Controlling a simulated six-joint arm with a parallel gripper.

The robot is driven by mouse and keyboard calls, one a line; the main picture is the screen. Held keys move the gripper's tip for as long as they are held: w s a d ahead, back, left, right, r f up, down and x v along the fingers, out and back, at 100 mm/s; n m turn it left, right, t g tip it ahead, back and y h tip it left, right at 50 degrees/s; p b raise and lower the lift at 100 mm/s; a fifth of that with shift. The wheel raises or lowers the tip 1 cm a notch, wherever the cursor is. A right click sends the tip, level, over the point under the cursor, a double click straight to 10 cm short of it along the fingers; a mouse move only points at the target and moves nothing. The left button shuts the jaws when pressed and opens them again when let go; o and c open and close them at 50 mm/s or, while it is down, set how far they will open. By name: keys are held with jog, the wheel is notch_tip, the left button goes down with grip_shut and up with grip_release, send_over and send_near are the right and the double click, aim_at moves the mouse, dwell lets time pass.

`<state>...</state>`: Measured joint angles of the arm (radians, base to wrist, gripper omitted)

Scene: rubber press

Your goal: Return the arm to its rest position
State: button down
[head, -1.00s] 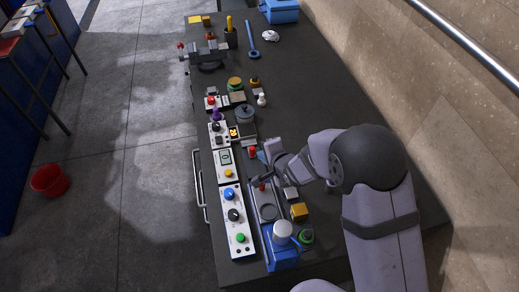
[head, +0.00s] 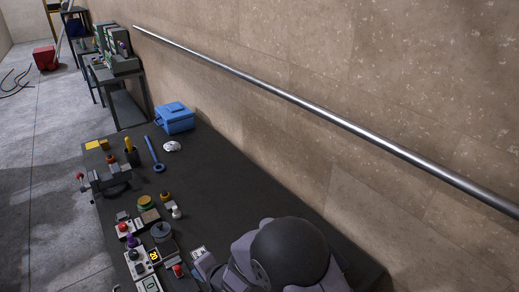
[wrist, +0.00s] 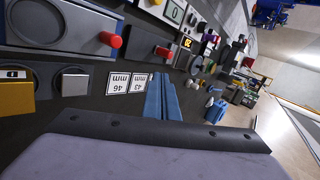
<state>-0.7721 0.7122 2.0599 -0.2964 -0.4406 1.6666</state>
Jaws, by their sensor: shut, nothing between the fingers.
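My gripper (wrist: 163,85) shows in the wrist view as two blue fingers lying against each other, shut with nothing between them. It points over the dark bench, beside two white cards reading 46 mm and 43 mm (wrist: 127,81). In the head view my arm (head: 290,255) is at the bottom, over the bench's front part. The gripper's fingers cannot be made out there.
The wrist view shows a press-like base with a red knob (wrist: 110,39), a yellow block (wrist: 15,97) and a lit display (wrist: 187,42) close by. In the head view, the blue toolbox (head: 174,118) stands at the far end. The bench's (head: 225,185) right middle is clear.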

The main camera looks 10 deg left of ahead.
jog(key=w+d+n+h+b, duration=0.25)
jog(key=d+h+b, duration=0.2)
jog(key=d, duration=1.85)
jog(key=s+d+n+g+h+b, duration=0.3)
jog(key=s+d+n+g, duration=0.1)
jog(key=s+d, duration=1.3)
jog(key=shift+r+g, duration=0.35)
jog(key=shift+g, duration=0.35)
notch_tip(320, 180, down, 15)
jog(key=b, duration=1.5)
jog(key=shift+r, duration=0.2)
